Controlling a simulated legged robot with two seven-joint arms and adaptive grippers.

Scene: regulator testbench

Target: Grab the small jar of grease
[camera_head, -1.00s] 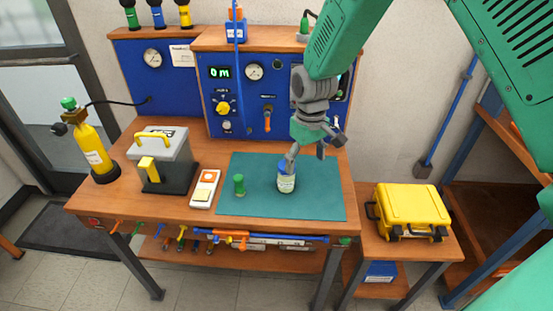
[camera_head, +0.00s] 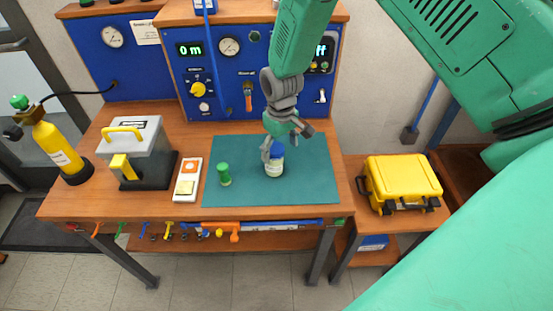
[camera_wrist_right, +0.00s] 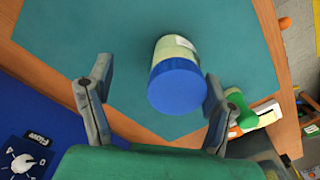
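The small jar (camera_head: 275,167), pale with a blue lid, stands upright on the teal mat (camera_head: 315,180) on the bench. My right gripper (camera_head: 286,141) is at the jar, pointing down, with one finger just left of the lid and the other to its right and farther back. In the right wrist view the jar (camera_wrist_right: 175,76) appears between the two spread fingers of the right gripper (camera_wrist_right: 158,72), close to the right finger; I cannot tell whether they touch. My left gripper is out of view.
A small green object (camera_head: 224,175) stands on the mat left of the jar. A white switch box (camera_head: 187,180), a grey case (camera_head: 142,155) and a yellow cylinder (camera_head: 57,146) stand farther left. A yellow case (camera_head: 402,182) sits on the side table. The mat's right part is clear.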

